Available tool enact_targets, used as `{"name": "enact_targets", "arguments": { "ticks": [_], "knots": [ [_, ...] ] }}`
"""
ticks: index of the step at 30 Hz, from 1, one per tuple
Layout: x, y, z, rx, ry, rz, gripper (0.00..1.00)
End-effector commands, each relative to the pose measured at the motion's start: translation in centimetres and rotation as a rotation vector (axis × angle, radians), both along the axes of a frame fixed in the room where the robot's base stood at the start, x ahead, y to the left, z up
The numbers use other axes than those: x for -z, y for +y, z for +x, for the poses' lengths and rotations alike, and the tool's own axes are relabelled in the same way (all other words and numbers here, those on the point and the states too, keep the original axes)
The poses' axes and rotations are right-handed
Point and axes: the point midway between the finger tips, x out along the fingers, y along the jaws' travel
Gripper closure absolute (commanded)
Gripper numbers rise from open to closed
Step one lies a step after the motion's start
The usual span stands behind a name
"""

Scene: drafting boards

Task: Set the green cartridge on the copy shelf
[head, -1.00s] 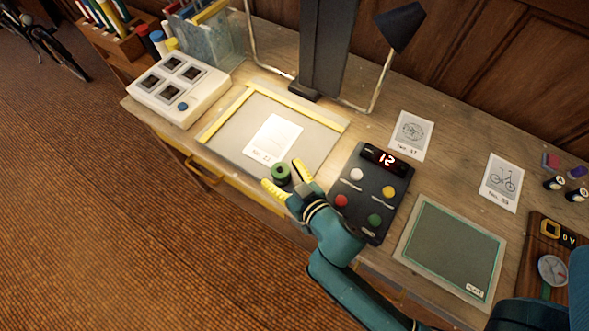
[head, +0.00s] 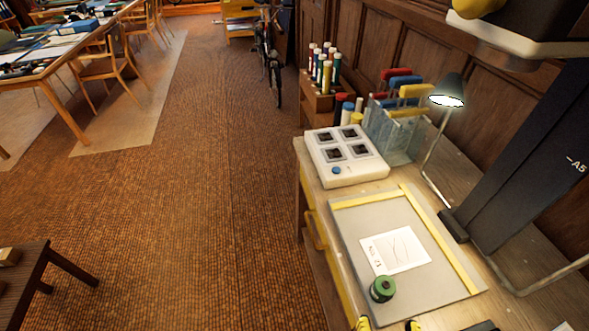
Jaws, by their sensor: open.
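The green cartridge (head: 382,289), a short round spool with a dark centre, is at the near end of the grey drafting board (head: 440,280), by the lower edge of a white drawing sheet (head: 396,250). It appears to rest on the board. My gripper (head: 388,325) shows only as yellow fingertips at the bottom edge of the head view. The tips are spread, with a gap between them and the cartridge in the picture; the rest of the gripper is cut off. I cannot tell which thing is the copy shelf.
A white box with dark square windows (head: 346,156) stands beyond the board, with a rack of coloured handles (head: 395,125) behind it. A lamp (head: 447,92) and a dark column marked A5 (head: 530,160) rise at the right. A dark, white-edged unit (head: 520,35) overhangs at top right.

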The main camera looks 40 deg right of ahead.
Motion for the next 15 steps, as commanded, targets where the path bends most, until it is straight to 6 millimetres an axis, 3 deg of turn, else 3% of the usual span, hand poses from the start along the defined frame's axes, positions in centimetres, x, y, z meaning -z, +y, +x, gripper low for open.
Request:
{"name": "enact_targets", "arguments": {
  "ticks": [1,4,8,12,15],
  "knots": [
    [-2.4,-0.4,2.5,-0.027,-0.058,-0.025,0.26],
    [-7.1,-0.2,7.5,-0.103,-0.155,-0.053,0.26],
    [-13.9,2.3,13.8,-0.245,-0.274,-0.081,0.26],
    [-22.3,7.4,19.0,-0.446,-0.398,-0.128,0.26],
    [-28.1,11.9,21.0,-0.592,-0.475,-0.18,0.26]
  ]
}}
